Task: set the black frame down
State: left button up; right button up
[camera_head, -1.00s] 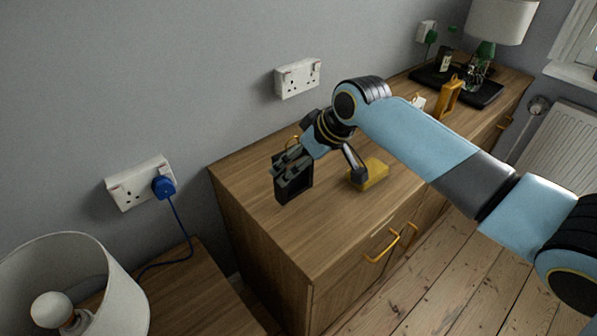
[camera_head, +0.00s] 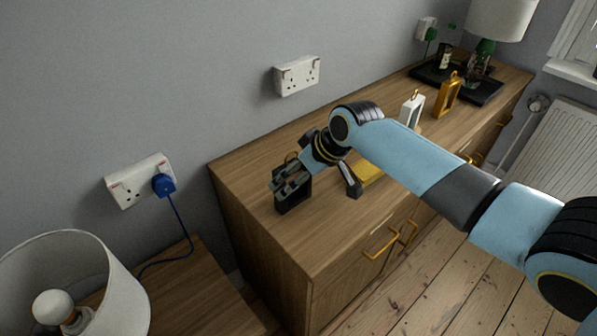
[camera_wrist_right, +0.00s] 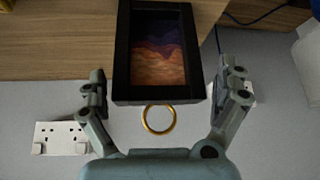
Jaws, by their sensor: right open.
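The black frame (camera_head: 294,201) is upright at the near left end of the wooden sideboard's top and appears to rest on it. In the right wrist view the frame (camera_wrist_right: 160,94) shows a purple and orange picture, with a gold ring at its ring end nearest my gripper. My right gripper (camera_head: 287,181) is at the frame in the head view, partly covering it. In the right wrist view my right gripper (camera_wrist_right: 165,78) is open, with one finger on each side of the frame and gaps visible. My left gripper is not in view.
A yellow object (camera_head: 368,173) lies on the sideboard (camera_head: 270,222), partly behind my right arm. A white frame (camera_head: 411,109) and an ochre frame (camera_head: 447,95) stand farther back. A black tray (camera_head: 485,96) holds a lamp. A lamp shade (camera_head: 85,265) is at lower left.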

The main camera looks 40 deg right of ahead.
jog(key=v, duration=1.2)
jog(key=shift+p, duration=0.3)
jog(key=shift+a+r, duration=0.1)
jog(key=s+a+r+m+g+h, duration=0.1)
jog(key=s+a, duration=0.1)
jog(key=s, duration=0.8)
jog(key=s+a+r+m+g+h, duration=0.1)
jog(key=s+a+g+h, duration=0.15)
jog(key=s, duration=0.65)
notch_tip(320, 180, down, 35)
jog(key=s+d+b, duration=0.2)
jog(key=b, duration=0.7)
jog(key=s+f+g+b, duration=0.1)
jog(key=s+f+b, duration=0.2)
jog(key=s+f, duration=0.6)
jog(key=s+d+f+g+b, duration=0.1)
jog(key=s+f+b, duration=0.3)
jog(key=s+f, duration=0.5)
notch_tip(320, 180, down, 6)
jog(key=shift+s+r+y+b, duration=0.15)
jog(key=shift+s+y+b, duration=0.15)
jog(key=shift+y, duration=0.15)
